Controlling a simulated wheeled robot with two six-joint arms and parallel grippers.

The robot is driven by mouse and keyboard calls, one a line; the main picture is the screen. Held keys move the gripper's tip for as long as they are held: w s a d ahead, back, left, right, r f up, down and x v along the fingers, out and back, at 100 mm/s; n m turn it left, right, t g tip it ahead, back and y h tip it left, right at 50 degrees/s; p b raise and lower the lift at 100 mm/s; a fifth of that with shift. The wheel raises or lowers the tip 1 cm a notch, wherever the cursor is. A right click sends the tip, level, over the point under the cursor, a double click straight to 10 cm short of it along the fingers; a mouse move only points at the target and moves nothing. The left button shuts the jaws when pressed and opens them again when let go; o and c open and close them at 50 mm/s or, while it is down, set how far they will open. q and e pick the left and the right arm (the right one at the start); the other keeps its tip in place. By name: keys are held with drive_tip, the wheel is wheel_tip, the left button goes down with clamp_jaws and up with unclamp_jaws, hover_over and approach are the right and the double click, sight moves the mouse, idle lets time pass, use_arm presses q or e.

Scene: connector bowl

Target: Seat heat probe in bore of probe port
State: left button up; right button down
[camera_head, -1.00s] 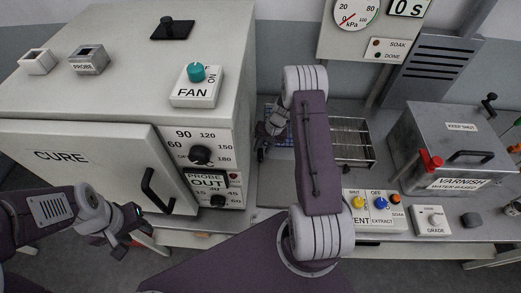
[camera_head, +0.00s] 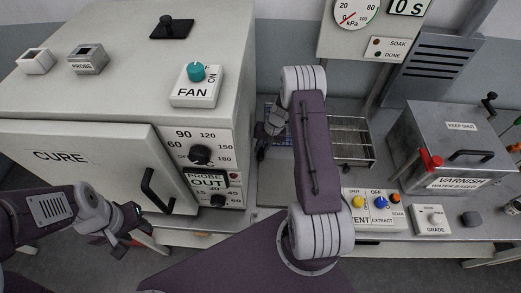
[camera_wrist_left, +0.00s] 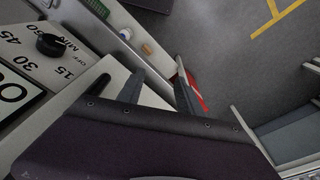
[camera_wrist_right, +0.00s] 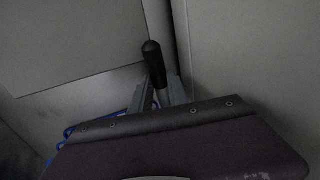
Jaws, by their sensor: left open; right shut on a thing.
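The probe port, a grey block labelled PROBE (camera_head: 88,60) with a square dark opening, sits on top of the cure oven. My right gripper (camera_head: 262,150) is low in the gap between the oven's right side and the wire rack, partly behind my own arm. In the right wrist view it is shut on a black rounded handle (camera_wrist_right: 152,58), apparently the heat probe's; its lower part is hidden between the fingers. My left gripper (camera_head: 138,232) is open and empty in front of the oven door; its spread fingers show in the left wrist view (camera_wrist_left: 158,92).
The oven (camera_head: 110,105) has a FAN switch box (camera_head: 195,90), a white square block (camera_head: 36,62) and a black knob plate (camera_head: 172,27) on top. A wire rack (camera_head: 350,140) and a varnish tank (camera_head: 450,145) stand to the right.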

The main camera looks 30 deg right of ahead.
drive_tip(key=shift+d+r+b, duration=0.25)
drive_tip(key=shift+r+b, duration=0.1)
drive_tip(key=shift+b, duration=0.15)
wheel_tip(320, 180, up, 6)
drive_tip(key=shift+r+b, duration=0.1)
drive_tip(key=shift+b, duration=0.2)
drive_tip(key=s+d+b, duration=0.2)
drive_tip(key=s+d, duration=0.3)
drive_tip(key=d, duration=0.3)
drive_tip(key=s+d+b, duration=0.2)
drive_tip(key=s+d, duration=0.3)
drive_tip(key=d, duration=0.3)
drive_tip(key=shift+s+d, duration=0.25)
drive_tip(key=shift+d, duration=0.05)
